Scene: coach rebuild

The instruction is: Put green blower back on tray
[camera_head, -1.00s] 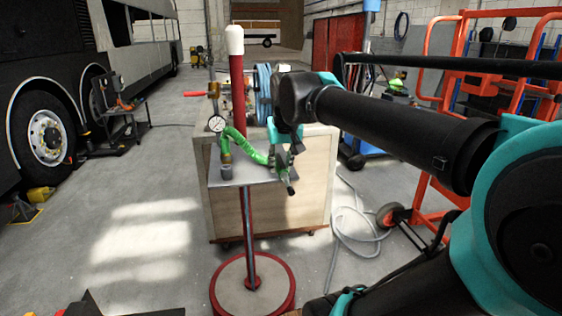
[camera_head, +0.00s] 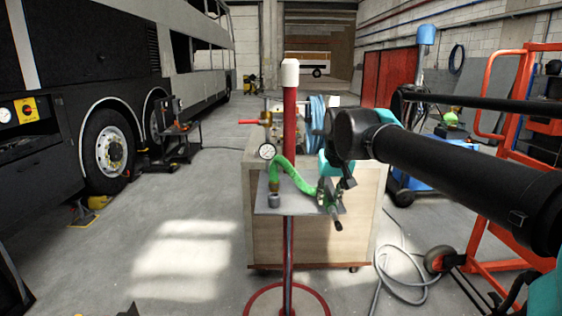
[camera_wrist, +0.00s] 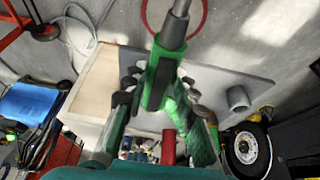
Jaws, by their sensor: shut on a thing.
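The green blower (camera_wrist: 163,72) is between the fingers of my gripper (camera_wrist: 160,90) in the wrist view, its dark nozzle pointing up in that picture. My gripper is shut on it. In the head view the blower (camera_head: 330,200) is at the right end of the small grey tray (camera_head: 300,208), partly hidden by my gripper (camera_head: 328,186). A bright green coiled hose (camera_head: 290,168) arches to the left from it. The tray also shows in the wrist view (camera_wrist: 245,82), behind the blower. I cannot tell whether the blower touches the tray.
A red post (camera_head: 290,110) rises through the tray from a round red-rimmed base (camera_head: 262,303). A grey cup (camera_head: 274,200) stands at the tray's left end. A wooden cabinet (camera_head: 330,240) is behind. A pressure gauge (camera_head: 267,151) is left of the post. An orange cart (camera_head: 487,275) stands right.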

